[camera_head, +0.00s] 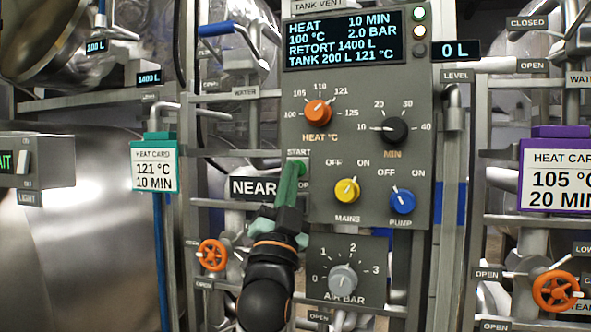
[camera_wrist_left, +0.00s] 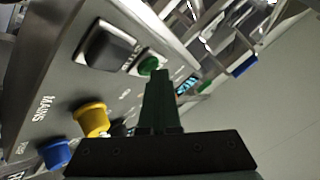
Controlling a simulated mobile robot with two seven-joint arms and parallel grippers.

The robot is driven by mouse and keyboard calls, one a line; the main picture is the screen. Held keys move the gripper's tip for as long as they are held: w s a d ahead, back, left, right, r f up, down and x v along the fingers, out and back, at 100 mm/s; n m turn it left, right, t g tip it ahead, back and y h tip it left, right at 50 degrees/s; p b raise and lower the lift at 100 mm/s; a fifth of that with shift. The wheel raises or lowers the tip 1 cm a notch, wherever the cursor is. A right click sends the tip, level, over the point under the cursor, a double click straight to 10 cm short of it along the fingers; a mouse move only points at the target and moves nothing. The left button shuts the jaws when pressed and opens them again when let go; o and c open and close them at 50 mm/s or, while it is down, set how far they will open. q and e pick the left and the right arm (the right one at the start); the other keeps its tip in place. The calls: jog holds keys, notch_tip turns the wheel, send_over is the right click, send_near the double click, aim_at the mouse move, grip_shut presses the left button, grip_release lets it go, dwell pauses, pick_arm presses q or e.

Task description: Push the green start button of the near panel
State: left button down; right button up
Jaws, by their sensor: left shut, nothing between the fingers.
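The grey near panel (camera_head: 370,190) stands upright in the middle of the head view, with a START label near its left edge. The green start button (camera_wrist_left: 149,65) shows in the left wrist view just beyond my fingertips. In the head view my gripper hides it. My left gripper (camera_head: 297,166) is shut and empty, with its green fingers pointing up at the spot just below the START label. It also shows in the left wrist view (camera_wrist_left: 159,74), its tips overlapping the button's lower right edge. I cannot tell whether they touch it. My right gripper is not in view.
The panel carries a yellow mains knob (camera_head: 347,191), a blue pump knob (camera_head: 402,201), an orange heat knob (camera_head: 318,112) and a black minute knob (camera_head: 395,130). An air knob (camera_head: 343,279) sits lower. An orange valve wheel (camera_head: 212,255) and pipes flank my left arm.

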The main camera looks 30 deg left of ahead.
pick_arm(q)
jog(key=shift+s+d, duration=0.15)
jog(key=shift+s, duration=0.7)
jog(key=s, duration=0.2)
jog(key=s+d+p, duration=0.1)
jog(key=s, duration=0.2)
jog(key=shift+d, duration=0.1)
jog(key=shift+w+f, duration=0.1)
dwell(0.5)
